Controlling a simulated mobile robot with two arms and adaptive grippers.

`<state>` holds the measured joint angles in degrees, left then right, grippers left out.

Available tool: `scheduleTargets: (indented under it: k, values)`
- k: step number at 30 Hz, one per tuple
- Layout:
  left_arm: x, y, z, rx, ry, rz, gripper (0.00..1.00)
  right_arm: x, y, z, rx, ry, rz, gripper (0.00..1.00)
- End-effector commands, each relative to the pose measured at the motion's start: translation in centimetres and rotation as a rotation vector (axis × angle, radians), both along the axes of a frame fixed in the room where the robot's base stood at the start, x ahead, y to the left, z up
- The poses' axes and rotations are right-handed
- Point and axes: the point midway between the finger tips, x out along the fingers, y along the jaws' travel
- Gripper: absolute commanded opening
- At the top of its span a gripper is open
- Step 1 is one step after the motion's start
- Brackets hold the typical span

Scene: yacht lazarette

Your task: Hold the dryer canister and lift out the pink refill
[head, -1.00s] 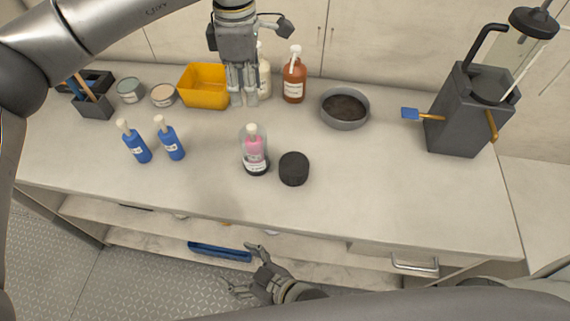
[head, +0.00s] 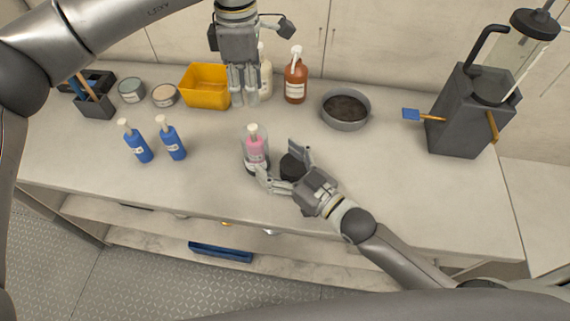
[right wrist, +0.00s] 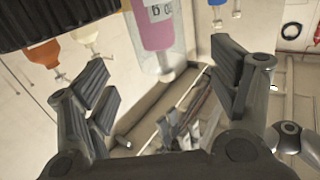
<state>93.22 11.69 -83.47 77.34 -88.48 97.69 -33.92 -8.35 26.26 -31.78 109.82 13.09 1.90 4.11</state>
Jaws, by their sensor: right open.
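The clear dryer canister (head: 247,142) stands upright on the counter, with the pink refill (head: 256,151) inside it and a pale top above. A black ribbed cap (head: 290,168) sits on the counter just right of it. My right gripper (head: 280,162) is open at the cap, with one finger near the canister's base and the other beyond the cap, which it partly hides. In the right wrist view, the canister with the pink refill (right wrist: 156,28) and the dark cap (right wrist: 55,16) show beyond the open fingers. My left gripper (head: 243,102) points down behind the canister; its finger gap is unclear.
Two blue bottles (head: 171,139) stand left of the canister. A yellow bin (head: 204,88), an amber pump bottle (head: 295,78) and a grey bowl (head: 345,122) stand behind. A dark grey container (head: 461,120) is at right.

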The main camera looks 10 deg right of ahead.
Motion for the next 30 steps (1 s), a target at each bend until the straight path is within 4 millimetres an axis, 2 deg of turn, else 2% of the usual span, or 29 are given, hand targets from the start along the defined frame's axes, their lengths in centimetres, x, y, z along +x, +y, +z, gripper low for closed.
scheduleTargets:
  k: [9,15,26,27,30]
  values:
    - [0.0,0.0,0.0,0.0,0.0,0.0,0.36,4.7,3.5,0.1,0.001,-0.002,0.0,0.81]
    - [0.0,0.0,0.0,0.0,0.0,0.0,0.36,6.4,4.8,0.0,0.0,0.0,0.0,0.81]
    - [0.0,0.0,0.0,0.0,0.0,0.0,0.36,6.9,5.2,0.0,-0.001,0.001,0.001,0.81]
    - [0.0,0.0,0.0,0.0,0.0,0.0,0.36,6.9,5.2,0.0,-0.001,0.001,0.001,0.8]
    - [0.0,0.0,0.0,0.0,0.0,0.0,0.36,6.9,5.2,0.0,-0.001,0.001,0.001,0.67]
